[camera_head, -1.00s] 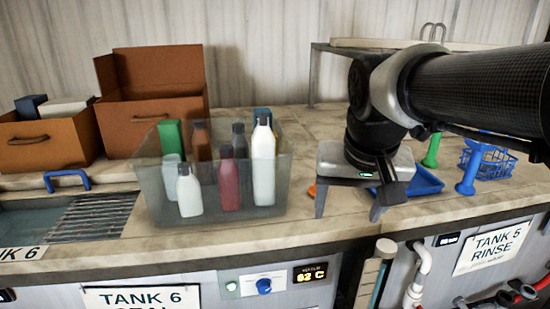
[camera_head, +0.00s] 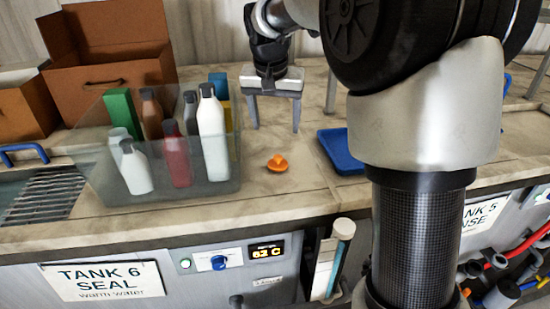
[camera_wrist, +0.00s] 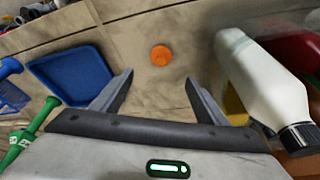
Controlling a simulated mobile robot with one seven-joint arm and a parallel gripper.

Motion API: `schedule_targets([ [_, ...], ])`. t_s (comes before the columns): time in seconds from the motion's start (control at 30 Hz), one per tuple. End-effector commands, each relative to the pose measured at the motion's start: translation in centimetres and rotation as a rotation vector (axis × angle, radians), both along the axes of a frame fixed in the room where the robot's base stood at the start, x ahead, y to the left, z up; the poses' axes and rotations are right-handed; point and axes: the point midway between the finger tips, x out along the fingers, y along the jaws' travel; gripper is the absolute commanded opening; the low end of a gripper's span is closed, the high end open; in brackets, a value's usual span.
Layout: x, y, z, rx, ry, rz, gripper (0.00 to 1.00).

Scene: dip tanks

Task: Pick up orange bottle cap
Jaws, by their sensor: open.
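The orange bottle cap (camera_head: 277,163) lies on the beige countertop, right of the clear bin, in the head view. In the wrist view the cap (camera_wrist: 161,55) is ahead of my fingertips, roughly centred between them. My gripper (camera_head: 273,128) is open and empty, pointing down behind the cap and apart from it in the head view. Its two fingers (camera_wrist: 157,90) are spread wide in the wrist view.
The clear bin (camera_head: 215,190) of bottles stands close on the left; a white bottle (camera_wrist: 262,85) is near my finger in the wrist view. A blue tray (camera_head: 343,150) lies right of the cap. The counter around the cap is bare.

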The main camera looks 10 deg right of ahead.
Motion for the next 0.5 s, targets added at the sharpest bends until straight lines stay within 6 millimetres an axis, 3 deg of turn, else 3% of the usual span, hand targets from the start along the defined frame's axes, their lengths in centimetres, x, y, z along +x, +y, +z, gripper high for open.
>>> schedule_targets([
  [0.3, 1.8, -0.8, -6.8, -0.001, 0.006, 0.001, 0.68],
  [0.5, 2.5, -1.0, -9.1, 0.0, 0.002, 0.001, 0.68],
])
